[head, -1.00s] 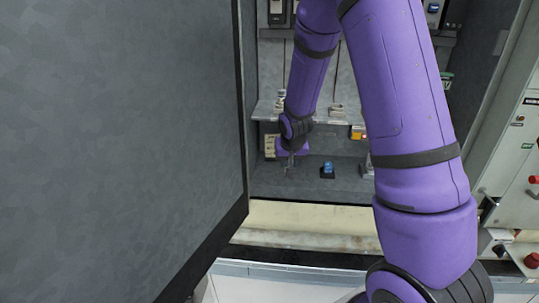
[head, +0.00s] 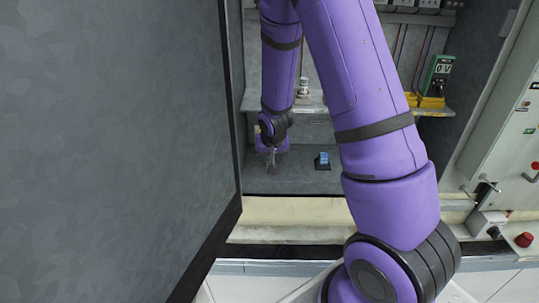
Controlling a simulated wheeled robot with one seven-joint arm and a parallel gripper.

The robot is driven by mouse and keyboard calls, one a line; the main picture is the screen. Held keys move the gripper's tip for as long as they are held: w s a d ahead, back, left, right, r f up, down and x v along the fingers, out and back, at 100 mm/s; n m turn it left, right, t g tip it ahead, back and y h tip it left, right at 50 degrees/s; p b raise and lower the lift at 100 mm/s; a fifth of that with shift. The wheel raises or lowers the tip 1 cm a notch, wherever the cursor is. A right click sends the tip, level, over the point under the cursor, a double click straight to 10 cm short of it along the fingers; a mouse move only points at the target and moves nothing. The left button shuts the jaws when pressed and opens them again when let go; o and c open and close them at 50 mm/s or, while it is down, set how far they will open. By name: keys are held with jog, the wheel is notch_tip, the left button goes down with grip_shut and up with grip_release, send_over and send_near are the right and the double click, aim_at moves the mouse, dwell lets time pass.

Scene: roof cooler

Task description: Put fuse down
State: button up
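My gripper (head: 272,158) points down inside the cabinet, low over its grey floor (head: 285,182), near the open door. Its fingers are small and thin here. I cannot tell whether they are apart or hold a fuse. A small dark block with a blue top (head: 322,161) stands on the cabinet floor to the right of my gripper, apart from it. A pale, fuse-like piece (head: 303,88) stands on the shelf above, partly hidden by my arm. I cannot make out a fuse for certain.
The grey cabinet door (head: 110,130) fills the left side. A shelf (head: 318,104) crosses above my gripper. A green meter (head: 438,75) and yellow pieces (head: 431,102) sit at its right. A panel with a red knob (head: 523,240) stands at the right. A pale sill (head: 290,209) edges the floor.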

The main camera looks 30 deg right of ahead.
jog(key=shift+f, duration=0.15)
jog(key=o, duration=0.9)
jog(key=s+a+f+v, duration=0.1)
jog(key=v, duration=2)
jog(key=s+a+r+n, duration=0.1)
jog(key=s+a+r, duration=0.1)
jog(key=s+r, duration=0.2)
jog(key=s+a+r+n+y, duration=0.1)
jog(key=s+r+n, duration=0.1)
jog(key=s+r, duration=0.3)
jog(key=s+a+r+n+t, duration=0.1)
jog(key=s+r, duration=0.3)
jog(key=s, duration=0.7)
jog(key=shift+s+a+r+n+y, duration=0.15)
jog(key=shift+a+r+y, duration=0.05)
jog(key=shift+a, duration=0.2)
jog(key=shift+s+a+r+n+y, duration=0.15)
jog(key=shift+a+y, duration=0.05)
jog(key=shift+a, duration=0.25)
